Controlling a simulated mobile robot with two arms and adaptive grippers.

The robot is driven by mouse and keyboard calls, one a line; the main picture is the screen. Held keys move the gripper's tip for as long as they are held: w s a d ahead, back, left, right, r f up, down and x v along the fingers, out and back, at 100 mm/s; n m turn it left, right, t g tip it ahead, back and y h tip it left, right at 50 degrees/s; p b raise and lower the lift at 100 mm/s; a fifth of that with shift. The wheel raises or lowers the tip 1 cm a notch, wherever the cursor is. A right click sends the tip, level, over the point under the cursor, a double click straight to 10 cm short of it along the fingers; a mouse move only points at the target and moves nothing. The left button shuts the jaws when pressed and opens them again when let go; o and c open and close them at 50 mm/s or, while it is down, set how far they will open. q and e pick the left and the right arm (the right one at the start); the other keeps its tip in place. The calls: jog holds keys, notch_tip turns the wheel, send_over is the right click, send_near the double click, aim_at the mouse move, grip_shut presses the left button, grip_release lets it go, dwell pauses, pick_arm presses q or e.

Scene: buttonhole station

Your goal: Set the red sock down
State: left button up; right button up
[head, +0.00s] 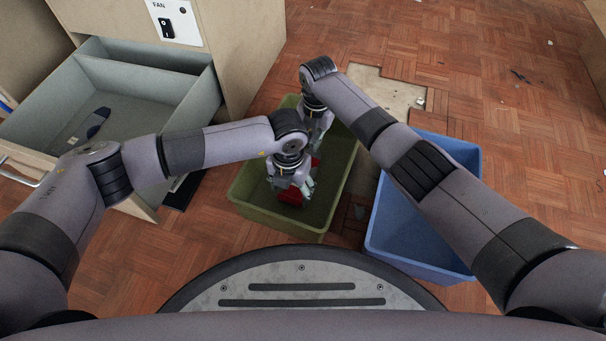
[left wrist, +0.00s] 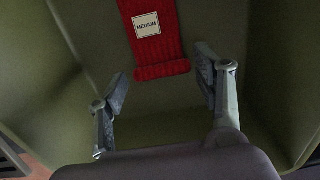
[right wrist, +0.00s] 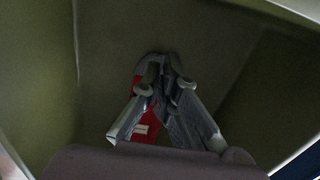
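The red sock (head: 291,197) is inside the green bin (head: 247,213), partly hidden by my grippers in the head view. In the left wrist view the sock (left wrist: 165,45) shows a white MEDIUM label and a ribbed end. My left gripper (head: 297,184) is low in the bin. Its fingers (left wrist: 162,76) are spread apart, empty, just short of the ribbed end. My right gripper (head: 317,150) is farther back in the bin. Its fingertips (right wrist: 160,62) come together on the sock (right wrist: 148,131). Whether the sock rests fully on the bin floor is unclear.
A blue bin (head: 391,243) stands to the right of the green one. An open drawer (head: 140,92) at left holds a dark blue item (head: 98,122). A cabinet with a FAN switch (head: 167,27) stands behind. Parquet floor with scattered debris is open at upper right.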

pick_arm(q)
jog(key=shift+o, duration=1.4)
jog(key=shift+s+f, duration=0.25)
pick_arm(e)
jog(key=o, duration=0.3)
jog(key=shift+f, duration=0.1)
pick_arm(q)
jog(key=shift+d, duration=0.1)
pick_arm(e)
jog(key=shift+r+p, duration=0.2)
jog(key=shift+p, duration=0.1)
jog(key=shift+r, duration=0.15)
pick_arm(q)
notch_tip(320, 180, up, 8)
jog(key=shift+w+r, duration=0.2)
jog(key=shift+r, duration=0.05)
pick_arm(e)
notch_tip(320, 180, up, 12)
jog(key=shift+f, duration=0.15)
